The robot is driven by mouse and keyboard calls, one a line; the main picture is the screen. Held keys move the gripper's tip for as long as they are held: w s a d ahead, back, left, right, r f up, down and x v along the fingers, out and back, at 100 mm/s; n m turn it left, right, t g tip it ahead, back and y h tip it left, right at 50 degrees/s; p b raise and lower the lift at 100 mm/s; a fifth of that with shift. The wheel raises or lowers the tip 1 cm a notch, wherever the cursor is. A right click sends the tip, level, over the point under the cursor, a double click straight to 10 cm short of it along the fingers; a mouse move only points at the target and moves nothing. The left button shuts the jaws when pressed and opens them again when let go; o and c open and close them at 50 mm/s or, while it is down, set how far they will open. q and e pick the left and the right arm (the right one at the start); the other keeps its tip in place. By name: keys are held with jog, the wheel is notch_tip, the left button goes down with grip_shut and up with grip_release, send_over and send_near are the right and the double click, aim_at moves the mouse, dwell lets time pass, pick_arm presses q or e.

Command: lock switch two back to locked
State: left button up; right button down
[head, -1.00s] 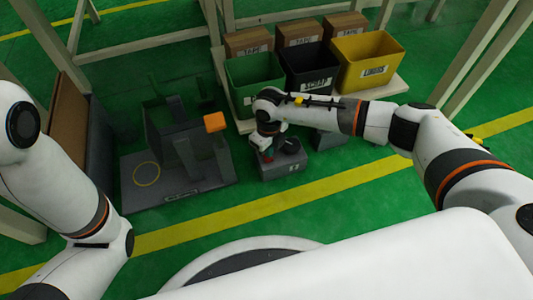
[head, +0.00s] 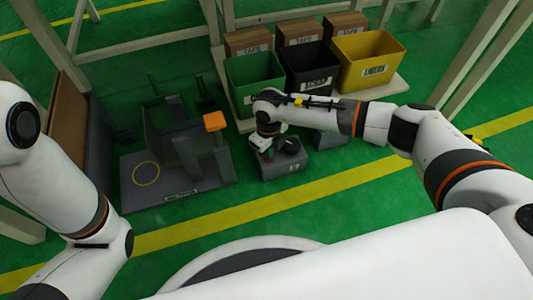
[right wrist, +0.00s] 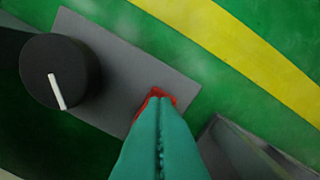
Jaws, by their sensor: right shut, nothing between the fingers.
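A grey switch box (head: 286,170) stands on the floor in the head view, its front label too small to read surely. It carries a round black knob (head: 293,146). In the right wrist view the knob (right wrist: 60,70) has a white pointer line running roughly downward, and a small red part (right wrist: 155,100) sits on the grey box top (right wrist: 125,65). My right gripper (right wrist: 160,130) has teal fingers, shut and empty, their tips over or against the red part and partly hiding it; contact is unclear. The right gripper also shows beside the knob in the head view (head: 267,150). My left gripper is out of view.
Another grey box (head: 328,140) is partly hidden behind my right arm. A grey fixture with an orange-topped post (head: 215,122) stands to the left. Green, black and yellow bins (head: 368,58) stand behind. Green floor with a yellow stripe (head: 290,196) is clear in front.

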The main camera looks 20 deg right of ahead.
jog(key=shift+f+b, duration=0.4)
jog(key=shift+f, duration=0.25)
notch_tip(320, 180, up, 6)
jog(key=p, duration=0.6)
jog(key=shift+r, duration=0.15)
jog(key=shift+r+p, duration=0.4)
jog(key=shift+r, duration=0.05)
jog(key=shift+f, duration=0.1)
